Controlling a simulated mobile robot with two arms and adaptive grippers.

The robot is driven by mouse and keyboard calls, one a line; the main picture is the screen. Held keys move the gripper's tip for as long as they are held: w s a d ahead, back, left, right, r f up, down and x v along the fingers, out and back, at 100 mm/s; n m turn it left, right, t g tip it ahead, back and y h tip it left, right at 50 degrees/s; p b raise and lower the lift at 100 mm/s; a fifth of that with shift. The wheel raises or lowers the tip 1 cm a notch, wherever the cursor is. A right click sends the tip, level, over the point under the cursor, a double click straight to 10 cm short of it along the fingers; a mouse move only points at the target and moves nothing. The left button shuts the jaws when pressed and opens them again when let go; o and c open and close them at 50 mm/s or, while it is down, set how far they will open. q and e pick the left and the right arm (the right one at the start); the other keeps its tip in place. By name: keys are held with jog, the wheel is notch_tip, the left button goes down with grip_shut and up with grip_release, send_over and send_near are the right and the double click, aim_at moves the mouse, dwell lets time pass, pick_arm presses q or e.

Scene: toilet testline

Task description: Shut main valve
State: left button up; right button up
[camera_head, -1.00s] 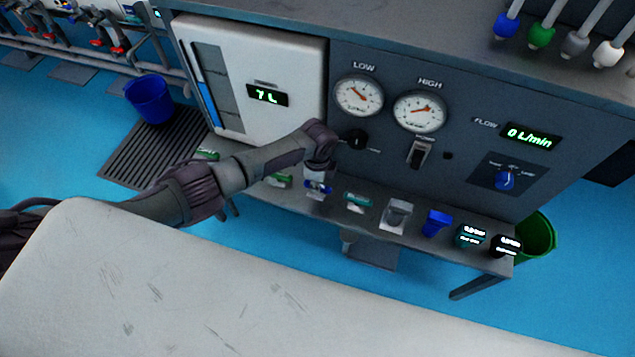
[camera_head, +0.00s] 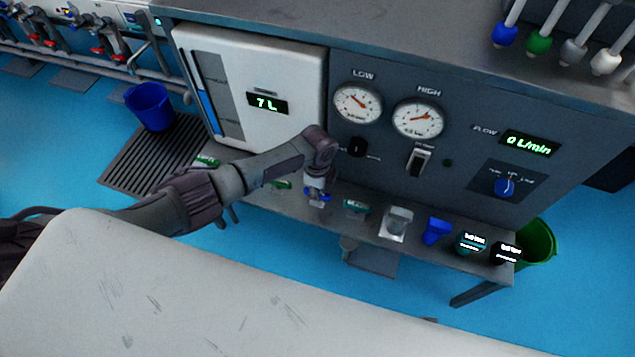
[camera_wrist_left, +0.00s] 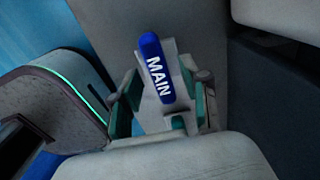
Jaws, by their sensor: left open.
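The main valve handle (camera_wrist_left: 157,68) is a blue bar with white letters reading MAIN, on a pale body. In the left wrist view it stands tilted between the two green-padded fingers of my left gripper (camera_wrist_left: 158,100). The fingers are open, one on each side of the valve; I cannot tell whether either touches it. In the head view my left gripper (camera_head: 318,186) points down at the front of the grey panel, below the left part of the dials. A small blue and white patch shows at its fingertips. My right gripper is not in view.
The grey panel (camera_head: 460,150) carries two dials, a pump switch (camera_head: 418,162) and a blue selector knob (camera_head: 504,186). A shelf with cups and small blocks runs below the panel.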

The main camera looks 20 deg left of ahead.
pick_arm(q)
notch_tip(320, 180, up, 12)
jog(key=shift+f, duration=0.2)
dwell(0.5)
